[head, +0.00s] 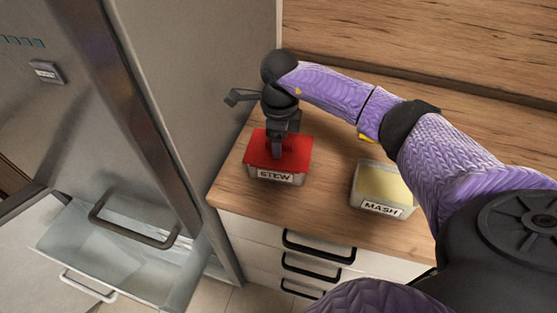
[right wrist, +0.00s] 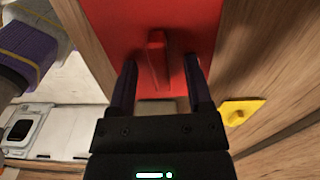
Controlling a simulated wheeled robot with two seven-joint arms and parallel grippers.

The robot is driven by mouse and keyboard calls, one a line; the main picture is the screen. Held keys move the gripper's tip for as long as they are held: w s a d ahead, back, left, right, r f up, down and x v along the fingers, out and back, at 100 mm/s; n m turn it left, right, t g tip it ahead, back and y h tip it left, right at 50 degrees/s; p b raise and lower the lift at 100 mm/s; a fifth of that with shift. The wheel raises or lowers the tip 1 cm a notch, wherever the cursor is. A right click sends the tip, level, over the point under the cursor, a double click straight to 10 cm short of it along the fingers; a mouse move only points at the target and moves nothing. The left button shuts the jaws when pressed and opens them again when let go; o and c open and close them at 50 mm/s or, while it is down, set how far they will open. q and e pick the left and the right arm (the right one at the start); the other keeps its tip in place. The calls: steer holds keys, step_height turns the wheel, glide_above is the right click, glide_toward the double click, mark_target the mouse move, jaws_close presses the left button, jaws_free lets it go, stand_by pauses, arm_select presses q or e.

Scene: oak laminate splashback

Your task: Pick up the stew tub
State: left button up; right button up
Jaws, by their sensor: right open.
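The stew tub (head: 275,177) is a clear tub with a red lid and a "STEW" label. It stands on the wooden counter near the left end. Its red lid (right wrist: 110,22) fills the upper middle of the right wrist view, with a raised red grip (right wrist: 157,58) on it. My right gripper (head: 277,152) is above the lid, pointing down. In the right wrist view its two fingers (right wrist: 160,88) are apart, one on each side of the red grip, with visible gaps. Whether they touch the lid is unclear. My left gripper is not in view.
Drawers with black handles (head: 318,246) are below. A grey fridge (head: 200,80) stands at the left, with an open clear drawer (head: 110,255). A wooden splashback (head: 420,40) rises behind.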

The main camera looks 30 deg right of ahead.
steer(key=shift+f, duration=0.15)
jaws_close()
stand_by(1.3)
